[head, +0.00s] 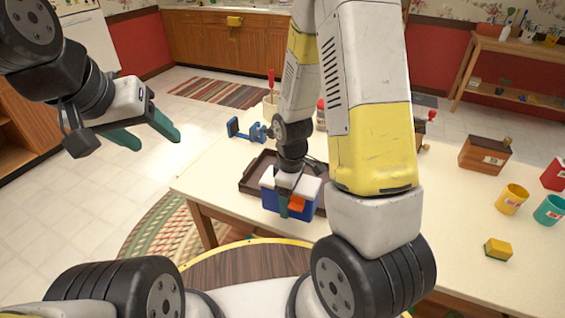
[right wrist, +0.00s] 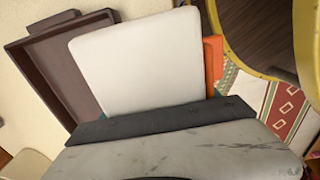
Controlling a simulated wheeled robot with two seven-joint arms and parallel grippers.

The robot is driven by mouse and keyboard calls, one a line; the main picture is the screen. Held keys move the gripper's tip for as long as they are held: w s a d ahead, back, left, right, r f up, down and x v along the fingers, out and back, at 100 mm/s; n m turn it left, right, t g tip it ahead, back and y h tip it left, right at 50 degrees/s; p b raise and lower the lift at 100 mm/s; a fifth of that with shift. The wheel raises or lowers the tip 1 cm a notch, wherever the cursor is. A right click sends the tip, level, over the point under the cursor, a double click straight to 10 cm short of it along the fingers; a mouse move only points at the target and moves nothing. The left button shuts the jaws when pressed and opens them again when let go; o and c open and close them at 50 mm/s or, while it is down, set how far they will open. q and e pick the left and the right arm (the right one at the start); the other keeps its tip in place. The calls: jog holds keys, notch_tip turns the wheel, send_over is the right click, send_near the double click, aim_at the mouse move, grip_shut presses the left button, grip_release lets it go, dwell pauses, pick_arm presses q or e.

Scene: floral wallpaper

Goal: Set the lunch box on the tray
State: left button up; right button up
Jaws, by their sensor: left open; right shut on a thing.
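The lunch box (head: 268,196) is blue with a white lid and an orange latch. Its white lid fills the middle of the right wrist view (right wrist: 140,62). My right gripper (head: 285,203) is shut on the lunch box from above. The dark brown tray (head: 248,183) lies on the table behind the box, and its rim shows at the left of the right wrist view (right wrist: 30,70). The box overlaps the tray's near side in the picture; I cannot tell whether it touches the tray. My left gripper (head: 150,133) is open and empty, out over the floor left of the table.
The cream table (head: 400,180) also holds a blue clamp-like tool (head: 247,131), a brown box (head: 484,155), a yellow cup (head: 511,199), a teal cup (head: 550,210) and a yellow sponge (head: 498,249). My right arm hides part of the table's middle.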

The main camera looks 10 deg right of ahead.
jog(key=w+d, duration=0.1)
jog(key=w, duration=0.3)
jog(key=w+d+f, duration=0.1)
jog(key=w, duration=0.4)
jog(key=w+d, duration=0.1)
jog(key=w, duration=0.4)
jog(key=shift+w+d+f, duration=0.15)
jog(key=shift+d, duration=0.15)
jog(key=shift+f, duration=1.8)
jog(key=o, duration=1.5)
jog(key=shift+f, duration=0.1)
jog(key=shift+o, duration=0.2)
